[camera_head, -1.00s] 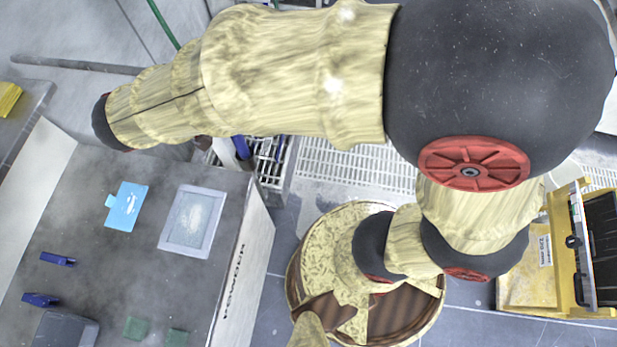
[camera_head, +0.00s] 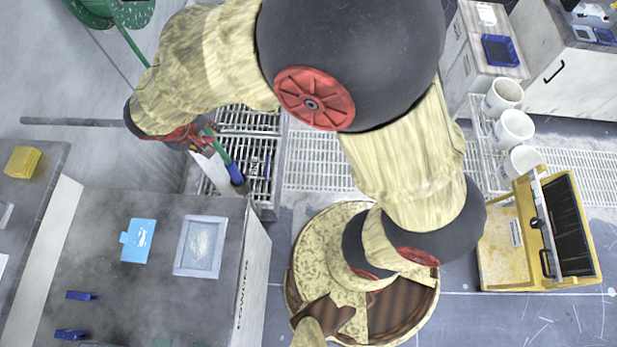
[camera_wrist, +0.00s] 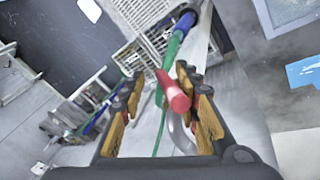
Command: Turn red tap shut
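The red tap handle (camera_wrist: 173,92), a short rounded red bar, shows in the wrist view between the fingers of my gripper (camera_wrist: 160,82). A curved grey metal pipe (camera_wrist: 182,135) lies just below it. The fingers, with yellow-orange pads, stand apart on either side, with a visible gap around the red handle. I cannot tell whether either finger touches it. In the head view my gripper (camera_head: 200,138) is at the upper left, beyond the grey bench, partly hidden by my arm. I cannot make out the tap there.
A green hose (camera_head: 132,46) runs down from a green reel (camera_head: 118,8). A green-and-blue tool (camera_head: 231,165) lies close to my gripper over a floor grating (camera_head: 250,120). The grey bench (camera_head: 150,290) carries a blue card and a framed tray. A yellow cart (camera_head: 500,255) stands right.

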